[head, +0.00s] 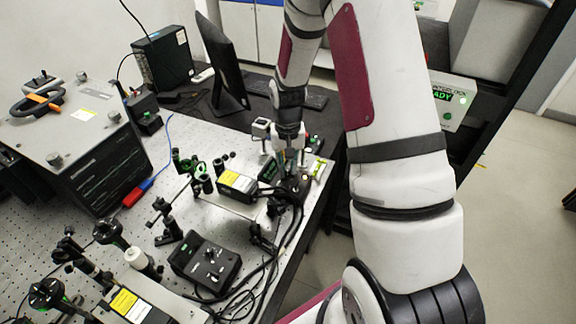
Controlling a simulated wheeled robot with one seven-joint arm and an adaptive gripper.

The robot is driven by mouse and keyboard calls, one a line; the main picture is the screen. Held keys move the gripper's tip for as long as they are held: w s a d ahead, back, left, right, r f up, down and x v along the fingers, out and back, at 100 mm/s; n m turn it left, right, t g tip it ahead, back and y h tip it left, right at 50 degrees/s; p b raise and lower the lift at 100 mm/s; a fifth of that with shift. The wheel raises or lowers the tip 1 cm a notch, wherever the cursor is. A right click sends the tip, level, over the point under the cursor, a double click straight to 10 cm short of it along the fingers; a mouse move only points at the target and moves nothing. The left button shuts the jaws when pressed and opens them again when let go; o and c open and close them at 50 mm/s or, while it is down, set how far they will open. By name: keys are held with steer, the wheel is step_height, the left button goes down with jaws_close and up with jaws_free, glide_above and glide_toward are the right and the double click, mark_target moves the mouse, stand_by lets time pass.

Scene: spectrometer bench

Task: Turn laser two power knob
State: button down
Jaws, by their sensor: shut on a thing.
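My gripper (291,168) points down at the right end of the optical bench. It is shut on a small knob on a dark controller box (297,187); the fingers hide the knob itself, and its angle cannot be read. Another black controller box (206,263) with small knobs on top stands nearer, at the lower middle. A dark laser module with a yellow and white label (237,184) sits just left of my gripper. A similar labelled module (131,306) is at the bottom left.
Optical mounts and posts (110,235) crowd the left and middle of the perforated bench (165,190). Black cables (290,235) run along its right edge. A large equipment box (75,130), a monitor (222,62) and a keyboard (312,101) stand behind.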

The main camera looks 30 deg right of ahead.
steer(key=c, duration=1.8)
jaws_free()
steer(key=shift+r, duration=0.1)
step_height(320, 180, up, 12)
steer(key=shift+f, duration=0.1)
steer(key=shift+a, duration=0.1)
step_height(320, 180, up, 8)
steer(key=n+t, duration=0.1)
glide_above(287, 169)
steer(key=s+a, duration=0.3)
steer(key=a, duration=0.1)
steer(key=s+a+r+n+t, duration=0.1)
steer(key=s+a+r, duration=0.1)
steer(key=s+r, duration=0.2)
steer(key=s+a+r+n+t, duration=0.2)
steer(key=s+a+r, duration=0.1)
steer(key=s, duration=0.4)
steer(key=s+a+r+n+t+b, duration=0.1)
steer(key=s+a+r, duration=0.2)
steer(key=s, duration=0.3)
steer(key=shift+s+r+n+t, duration=0.15)
steer(key=shift+s+r, duration=0.05)
steer(key=shift+r, duration=0.25)
steer(key=shift+s+r+n+t, duration=0.15)
steer(key=shift+r, duration=0.3)
